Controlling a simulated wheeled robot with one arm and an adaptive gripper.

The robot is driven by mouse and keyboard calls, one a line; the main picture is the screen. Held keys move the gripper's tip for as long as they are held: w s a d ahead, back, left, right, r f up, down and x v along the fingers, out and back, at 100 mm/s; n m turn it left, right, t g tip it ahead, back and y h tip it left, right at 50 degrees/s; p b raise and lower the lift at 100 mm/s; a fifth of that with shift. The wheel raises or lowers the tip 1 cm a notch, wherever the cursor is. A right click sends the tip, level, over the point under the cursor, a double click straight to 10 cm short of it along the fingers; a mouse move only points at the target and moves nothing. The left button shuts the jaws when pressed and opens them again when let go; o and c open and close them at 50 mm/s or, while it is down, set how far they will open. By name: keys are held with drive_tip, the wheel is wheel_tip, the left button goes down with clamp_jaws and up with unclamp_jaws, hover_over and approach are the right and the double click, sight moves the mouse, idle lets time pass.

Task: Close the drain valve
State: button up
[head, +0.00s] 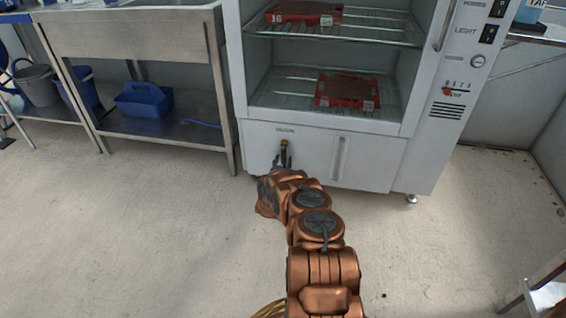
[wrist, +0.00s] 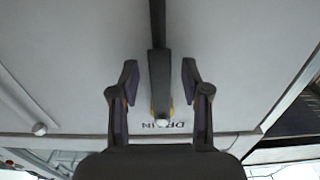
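The drain valve shows in the wrist view as a dark, straight lever (wrist: 158,45) with a bit of brass-yellow at its lower end, beside the upside-down label DRAIN. In the head view the brass-coloured part of the valve (head: 284,145) shows on the cabinet's lower white front, below a small label. My gripper (wrist: 159,76) is open, with one finger on each side of the lever and a gap on both sides. In the head view my gripper (head: 283,159) is at the valve and hides much of it.
The white cabinet (head: 370,155) has a vertical handle (head: 340,158) right of the valve, and wire shelves with red trays (head: 347,92) above. A steel bench (head: 150,48) with a blue caddy (head: 145,98) stands at the left. The floor in front is clear.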

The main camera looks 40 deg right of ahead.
clamp_jaws()
